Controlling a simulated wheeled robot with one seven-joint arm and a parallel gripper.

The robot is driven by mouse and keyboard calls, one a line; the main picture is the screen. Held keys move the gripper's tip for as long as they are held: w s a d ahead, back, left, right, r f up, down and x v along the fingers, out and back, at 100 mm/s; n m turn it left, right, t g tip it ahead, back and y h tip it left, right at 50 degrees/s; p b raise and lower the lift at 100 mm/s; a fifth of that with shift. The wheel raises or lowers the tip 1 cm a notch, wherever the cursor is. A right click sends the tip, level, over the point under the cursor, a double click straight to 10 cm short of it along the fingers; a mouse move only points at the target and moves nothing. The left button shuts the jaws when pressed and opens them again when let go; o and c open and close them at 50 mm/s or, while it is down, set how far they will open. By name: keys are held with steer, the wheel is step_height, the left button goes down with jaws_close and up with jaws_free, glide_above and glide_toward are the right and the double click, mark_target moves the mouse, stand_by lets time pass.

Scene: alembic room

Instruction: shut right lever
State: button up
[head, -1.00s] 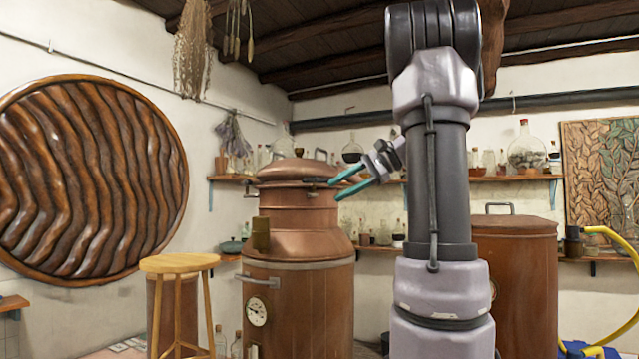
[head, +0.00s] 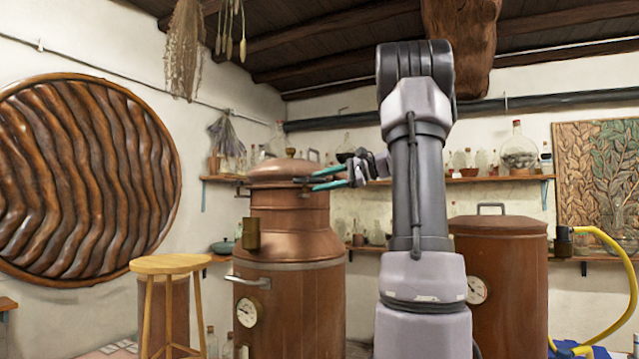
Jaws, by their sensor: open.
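A copper still (head: 290,245) with a domed lid (head: 283,171) stands left of centre in the head view. The right lever (head: 302,180) is a small dark bar at the right side of the lid's rim, sticking out to the right. My gripper (head: 314,180) is open beside it, with its teal fingers pointing left. One finger shows above the lever's line and one below it. I cannot tell whether either finger touches it. Another lever (head: 242,187) shows at the left side of the rim.
A wooden stool (head: 171,266) stands in front of the still at left. A second copper vessel (head: 505,285) with a gauge and a yellow hose (head: 622,255) are at right. Shelves with glass bottles (head: 519,152) line the back wall.

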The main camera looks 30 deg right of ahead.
steer(key=shift+w+a+f, duration=0.1)
steer(key=shift+w+a, duration=0.15)
steer(key=shift+a, duration=0.05)
jaws_close()
